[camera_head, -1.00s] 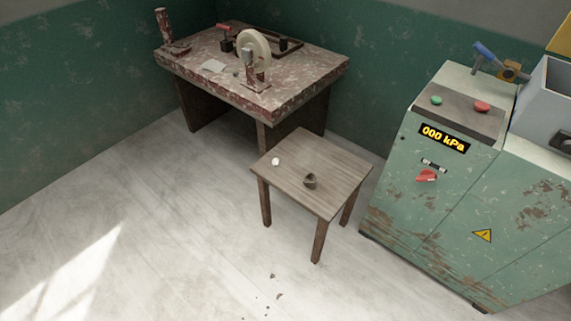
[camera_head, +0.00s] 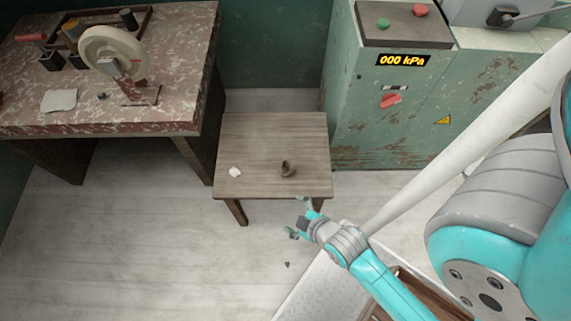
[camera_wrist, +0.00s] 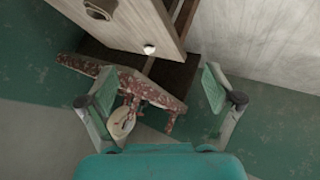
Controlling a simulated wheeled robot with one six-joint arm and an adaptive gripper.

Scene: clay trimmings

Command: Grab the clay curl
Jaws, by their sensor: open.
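A dark brown, curled, hollow piece, seemingly the clay curl (camera_head: 287,169), sits on the right part of a small wooden stool (camera_head: 255,137). In the wrist view it shows as a ring-like shape (camera_wrist: 101,9) at the top left. A small whitish lump (camera_head: 235,172) lies left of it on the stool and also shows in the wrist view (camera_wrist: 149,49). My gripper (camera_head: 298,217) is open and empty, near the stool's front edge and apart from the curl. In the wrist view its two fingers (camera_wrist: 158,78) are spread wide with nothing between them.
A worn red-brown table (camera_head: 150,118) with a pale wheel (camera_head: 112,52) stands at the left. A green machine (camera_head: 365,130) with a pressure display stands behind right. A small dark scrap (camera_head: 287,264) lies on the floor. The floor left of the stool is clear.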

